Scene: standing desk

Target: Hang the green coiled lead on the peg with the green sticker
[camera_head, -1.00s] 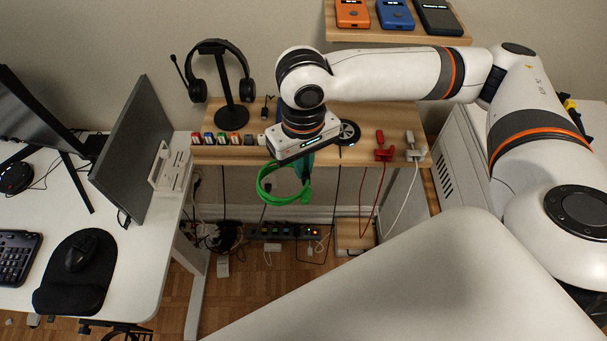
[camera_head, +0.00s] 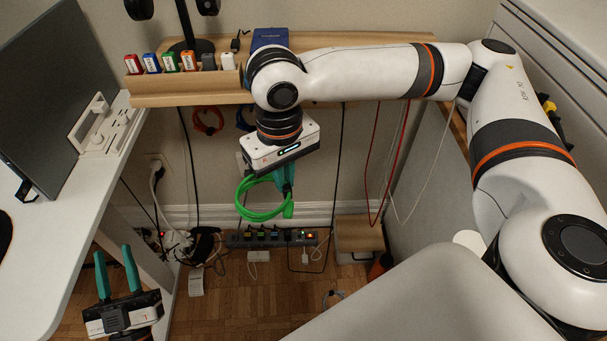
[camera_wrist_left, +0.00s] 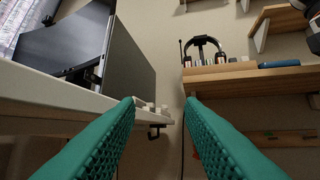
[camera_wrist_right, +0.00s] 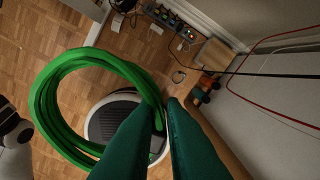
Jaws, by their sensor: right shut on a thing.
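The green coiled lead (camera_head: 262,213) hangs in a loose ring from my right gripper (camera_head: 287,182), below the shelf front. In the right wrist view, the green coil (camera_wrist_right: 45,100) fills the left side, and the right gripper's fingers (camera_wrist_right: 162,108) are closed on its edge. My left gripper (camera_head: 117,262) is open and empty at the lower left, beside the desk leg; its spread fingers (camera_wrist_left: 160,105) also show in the left wrist view. I cannot make out the green-stickered peg. A wooden strip (camera_wrist_left: 285,138) under the shelf carries marks too small to read.
Red (camera_head: 208,122) and blue (camera_head: 244,120) coils hang below the wooden shelf (camera_head: 190,99). The white desk (camera_head: 75,205) stands left. Red (camera_head: 385,165) and white cables dangle to the right. A power strip (camera_head: 275,237) sits low at the wall.

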